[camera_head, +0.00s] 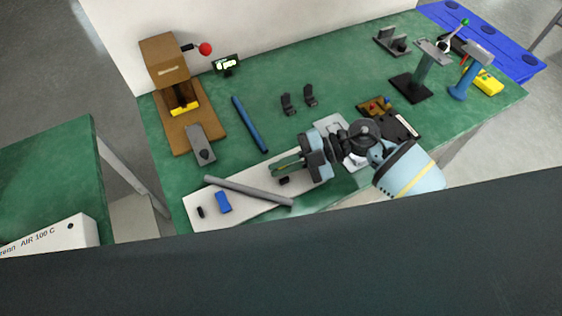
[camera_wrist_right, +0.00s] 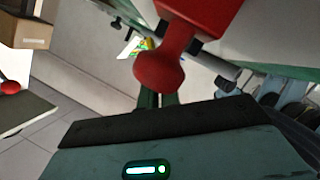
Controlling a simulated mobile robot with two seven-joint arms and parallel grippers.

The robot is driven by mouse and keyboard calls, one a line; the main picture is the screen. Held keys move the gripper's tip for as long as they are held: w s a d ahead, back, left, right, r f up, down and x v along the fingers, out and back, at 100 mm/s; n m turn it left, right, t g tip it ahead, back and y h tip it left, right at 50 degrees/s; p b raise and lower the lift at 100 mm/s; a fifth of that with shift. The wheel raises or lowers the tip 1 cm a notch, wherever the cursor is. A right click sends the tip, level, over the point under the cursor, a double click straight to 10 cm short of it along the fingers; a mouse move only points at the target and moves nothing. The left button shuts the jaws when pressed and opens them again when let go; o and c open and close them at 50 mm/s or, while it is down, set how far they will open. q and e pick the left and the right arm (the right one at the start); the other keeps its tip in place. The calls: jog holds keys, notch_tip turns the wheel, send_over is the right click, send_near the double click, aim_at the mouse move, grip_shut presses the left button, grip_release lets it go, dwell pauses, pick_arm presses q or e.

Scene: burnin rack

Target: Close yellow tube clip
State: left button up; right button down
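I cannot clearly make out a yellow tube clip. A yellow piece (camera_head: 184,108) sits at the base of the brown press at the back left, and a yellow block (camera_head: 488,84) lies at the far right. A small yellow-green patch (camera_wrist_right: 148,44) shows in the right wrist view. My right gripper (camera_head: 287,164) hangs over the white board at the front. Its dark fingers (camera_wrist_right: 158,99) show partly in the wrist view, close together behind a red rounded part; I cannot tell if they are shut. My left gripper is not in view.
A grey tube (camera_head: 248,191) and a blue block (camera_head: 223,202) lie on the white board (camera_head: 200,220). A blue tube (camera_head: 250,125) lies on the green table (camera_head: 225,100). The brown press (camera_head: 165,62) has a red-knobbed lever. Stands (camera_head: 411,86) occupy the right side.

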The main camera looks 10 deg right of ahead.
dwell(0.5)
jog(key=c, duration=1.6)
grip_release()
jog(key=shift+d, duration=0.1)
jog(key=v, duration=0.6)
jog(key=shift+d+b, duration=0.35)
jog(key=shift+b, duration=0.05)
jog(key=shift+d+r, duration=0.25)
jog(key=shift+d, duration=0.25)
